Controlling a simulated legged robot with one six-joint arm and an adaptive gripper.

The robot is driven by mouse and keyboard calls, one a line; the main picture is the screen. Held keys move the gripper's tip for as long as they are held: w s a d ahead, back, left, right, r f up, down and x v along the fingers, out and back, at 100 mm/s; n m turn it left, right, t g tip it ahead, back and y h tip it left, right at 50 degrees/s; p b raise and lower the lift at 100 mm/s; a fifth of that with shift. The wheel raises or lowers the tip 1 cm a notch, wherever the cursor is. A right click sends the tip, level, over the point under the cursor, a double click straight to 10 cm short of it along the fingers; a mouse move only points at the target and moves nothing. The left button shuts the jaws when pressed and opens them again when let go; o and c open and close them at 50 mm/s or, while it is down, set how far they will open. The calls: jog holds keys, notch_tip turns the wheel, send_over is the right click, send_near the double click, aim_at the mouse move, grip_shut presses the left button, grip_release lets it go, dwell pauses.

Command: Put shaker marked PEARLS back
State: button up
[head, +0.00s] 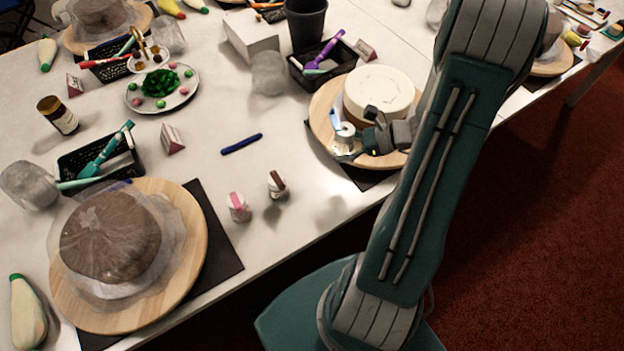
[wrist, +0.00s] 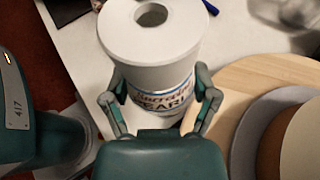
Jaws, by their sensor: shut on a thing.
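The shaker marked PEARLS (wrist: 150,52) is a white cylinder with a round hole in its top. Its label, partly covered by the fingers, reads PEARLS in the wrist view. My gripper (wrist: 160,95) is shut around its sides. In the head view, my gripper (head: 352,146) holds the shaker (head: 343,132) at the left edge of a white-topped cake (head: 378,90) on a wooden turntable (head: 322,112). I cannot tell whether the shaker touches the turntable. Two other shakers, one with a pink mark (head: 238,208) and one with brown (head: 276,185), stand on the table to the left.
A blue pen (head: 241,144) lies behind the two shakers. A wrapped brown cake (head: 112,235) sits on another turntable (head: 180,215) at front left. A black tool basket (head: 298,72) stands behind the white cake. Bare table lies right of the two shakers.

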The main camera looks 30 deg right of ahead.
jog(key=s+d+r, duration=0.2)
jog(key=s, duration=0.5)
send_over(311, 182)
jog(key=s, duration=0.1)
jog(key=f, duration=0.8)
jog(key=shift+s+d+f, duration=0.1)
jog(key=shift+d+f, duration=0.3)
jog(key=shift+w+a+f, duration=0.3)
jog(key=shift+w+f, duration=0.1)
jog(key=shift+f, duration=0.15)
jog(key=shift+w+f, duration=0.2)
jog(key=shift+f, duration=1.6)
jog(key=shift+f, duration=0.1)
jog(key=o, duration=1.1)
jog(key=shift+o, duration=0.2)
